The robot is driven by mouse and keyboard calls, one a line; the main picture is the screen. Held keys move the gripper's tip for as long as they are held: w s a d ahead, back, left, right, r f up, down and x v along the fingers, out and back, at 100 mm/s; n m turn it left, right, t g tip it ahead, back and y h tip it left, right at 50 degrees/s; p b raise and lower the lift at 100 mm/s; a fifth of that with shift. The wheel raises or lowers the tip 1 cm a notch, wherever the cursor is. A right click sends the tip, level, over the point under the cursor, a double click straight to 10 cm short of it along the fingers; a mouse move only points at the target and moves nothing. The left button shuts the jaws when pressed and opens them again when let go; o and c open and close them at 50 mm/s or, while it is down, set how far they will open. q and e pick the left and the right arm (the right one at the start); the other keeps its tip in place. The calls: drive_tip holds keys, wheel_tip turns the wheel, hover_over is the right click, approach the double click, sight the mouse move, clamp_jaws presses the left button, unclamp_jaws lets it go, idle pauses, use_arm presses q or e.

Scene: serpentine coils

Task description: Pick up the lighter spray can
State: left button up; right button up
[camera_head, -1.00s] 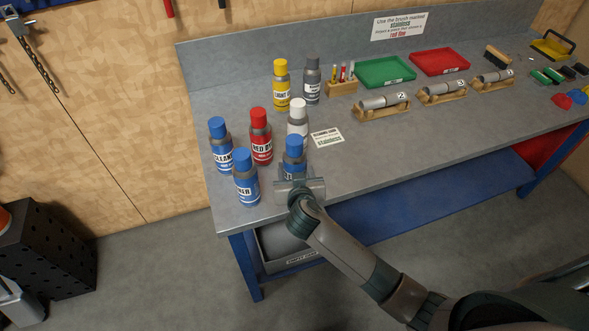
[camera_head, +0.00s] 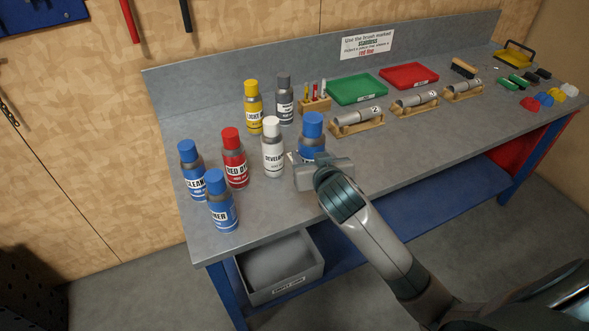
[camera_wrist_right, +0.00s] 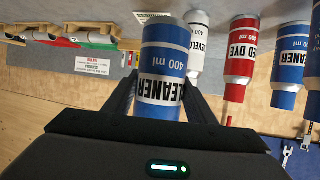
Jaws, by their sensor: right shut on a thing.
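My right gripper (camera_head: 322,172) is shut on a blue-capped cleaner can (camera_head: 312,130) and appears to hold it above the bench, upright. In the right wrist view this can (camera_wrist_right: 165,62) sits between the two fingers, with "CLEANER" and "400 ml" on its label. Two similar blue cans stand at the bench's left end: a rear one (camera_head: 192,172) and a front one (camera_head: 220,203). How heavy each can is does not show. My left gripper is not in view.
Near the held can stand a white developer can (camera_head: 272,148) and a red dye can (camera_head: 235,158). Yellow (camera_head: 253,107) and grey (camera_head: 285,100) cans stand behind. Cylinders on wooden stands (camera_head: 357,122) are to the right. A grey bin (camera_head: 282,268) is below the bench.

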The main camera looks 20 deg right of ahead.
drive_tip(key=shift+s+d+r, duration=0.1)
drive_tip(key=shift+d+r, duration=0.3)
drive_tip(key=shift+d, duration=0.15)
idle(0.4)
